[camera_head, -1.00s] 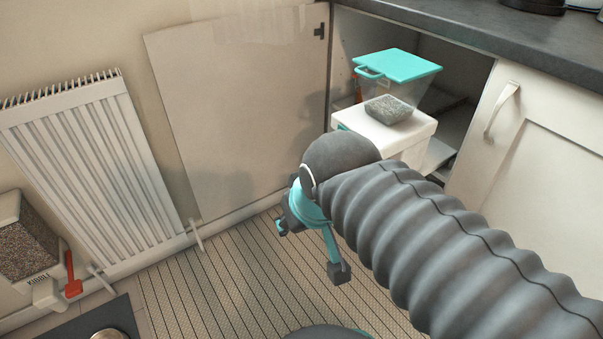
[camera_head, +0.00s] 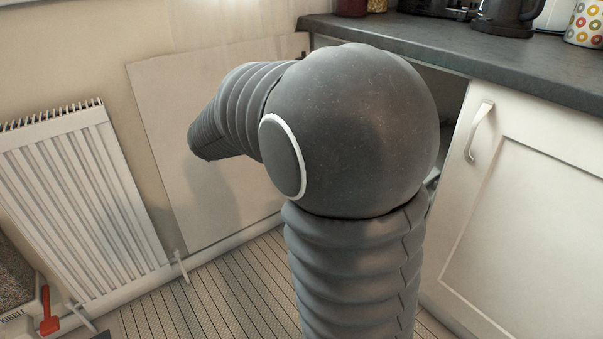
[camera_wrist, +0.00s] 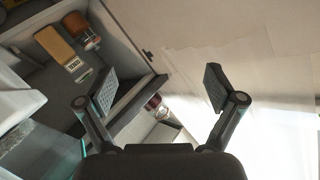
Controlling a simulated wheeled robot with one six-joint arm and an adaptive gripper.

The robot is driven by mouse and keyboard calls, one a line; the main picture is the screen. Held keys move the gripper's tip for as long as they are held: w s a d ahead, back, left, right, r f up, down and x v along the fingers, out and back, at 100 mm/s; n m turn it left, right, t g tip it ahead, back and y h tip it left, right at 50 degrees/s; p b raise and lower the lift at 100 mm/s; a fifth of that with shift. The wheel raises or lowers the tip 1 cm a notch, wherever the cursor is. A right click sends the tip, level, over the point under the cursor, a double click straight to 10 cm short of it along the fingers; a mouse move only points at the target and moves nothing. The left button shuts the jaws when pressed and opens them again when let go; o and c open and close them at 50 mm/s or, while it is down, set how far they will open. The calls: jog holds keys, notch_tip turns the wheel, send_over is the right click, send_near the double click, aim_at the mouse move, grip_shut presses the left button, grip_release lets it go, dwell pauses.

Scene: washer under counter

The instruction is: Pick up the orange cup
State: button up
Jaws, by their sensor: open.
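A small orange-brown cup-like object (camera_wrist: 82,28) is in the upper left of the wrist view, inside the open cupboard. It looks like the orange cup, though it is small and dark there. A tan-orange block (camera_wrist: 54,46) with a dark label lies beside it. My gripper (camera_wrist: 158,90) is open and empty in the wrist view, with its fingers spread wide. The cup is beyond and left of the left finger, apart from it. In the head view my own arm hides the cupboard opening, and neither the cup nor my gripper shows.
A dark counter (camera_head: 420,45) carries a kettle (camera_head: 507,14) and a patterned canister (camera_head: 585,24). A white cupboard door (camera_head: 530,190) stands right; a radiator (camera_head: 75,200) stands left.

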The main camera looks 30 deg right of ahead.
jog(key=d+f+m+g+h, duration=0.4)
jog(key=d+f+g, duration=0.1)
jog(key=d+f, duration=0.1)
jog(key=s+f+m+g+h+b, duration=0.1)
jog(key=s+f+m+g, duration=0.5)
jog(key=s+f+g, duration=0.8)
jog(key=shift+g, duration=0.6)
jog(key=s+d, duration=0.1)
jog(key=d, duration=0.1)
jog(key=s+d, duration=0.1)
jog(key=d, duration=0.3)
jog(key=shift+s+d+r+b, duration=0.2)
jog(key=shift+s+d+b, duration=0.1)
jog(key=shift+s, duration=0.1)
jog(key=shift+s+r+x, duration=0.15)
jog(key=shift+r+x, duration=0.05)
jog(key=shift+x, duration=1.15)
jog(key=shift+s+r+x, duration=0.15)
jog(key=shift+x, duration=1.15)
jog(key=shift+a, duration=0.2)
jog(key=c, duration=1.4)
